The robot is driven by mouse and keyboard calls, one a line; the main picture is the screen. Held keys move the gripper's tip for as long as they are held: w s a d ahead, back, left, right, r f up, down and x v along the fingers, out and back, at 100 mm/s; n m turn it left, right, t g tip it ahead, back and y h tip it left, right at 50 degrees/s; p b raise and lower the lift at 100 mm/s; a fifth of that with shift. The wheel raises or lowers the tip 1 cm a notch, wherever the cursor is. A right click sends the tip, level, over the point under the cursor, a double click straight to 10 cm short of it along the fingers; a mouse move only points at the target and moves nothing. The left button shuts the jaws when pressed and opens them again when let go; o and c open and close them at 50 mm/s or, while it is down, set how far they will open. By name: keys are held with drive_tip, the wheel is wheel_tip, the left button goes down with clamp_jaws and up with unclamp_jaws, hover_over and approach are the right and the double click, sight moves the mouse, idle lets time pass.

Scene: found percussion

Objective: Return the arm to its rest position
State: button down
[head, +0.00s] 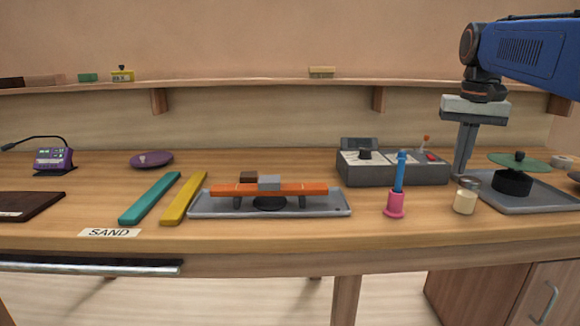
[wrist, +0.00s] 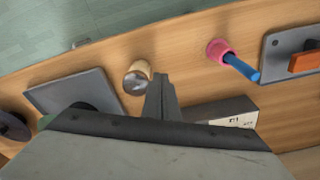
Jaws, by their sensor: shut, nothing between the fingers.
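My gripper (head: 463,172) hangs from the blue arm at the right of the head view, fingers pointing down. Its fingers are shut with nothing between them. The fingertips appear just behind and above a small jar (head: 466,196) with a cream filling. In the wrist view the shut fingers (wrist: 160,80) show at the middle, and the jar (wrist: 137,78) is just to their left. Most of the arm is outside the head view.
A grey control box (head: 400,168) stands left of the gripper. A pink holder (head: 395,206) with a blue stick is nearby. A tray (head: 540,200) bearing a green disc (head: 519,161) lies right. An orange bar (head: 240,189) rests over another tray (head: 215,207). A shelf (head: 230,85) runs behind.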

drive_tip(key=s+a+f+n+t, duration=0.1)
drive_tip(key=s+a+f, duration=0.2)
drive_tip(key=s+f, duration=0.5)
drive_tip(key=s+a+f+n+t, duration=0.1)
drive_tip(key=s+a+f, duration=0.3)
drive_tip(key=s+f, duration=0.4)
drive_tip(key=s+a+f+n+t, duration=0.1)
drive_tip(key=s+a+f+n, duration=0.1)
drive_tip(key=s+f, duration=0.6)
wheel_tip(320, 180, down, 2)
drive_tip(key=shift+a+f+t, duration=0.25)
drive_tip(key=shift+a+t, duration=0.05)
drive_tip(key=shift+a, duration=0.45)
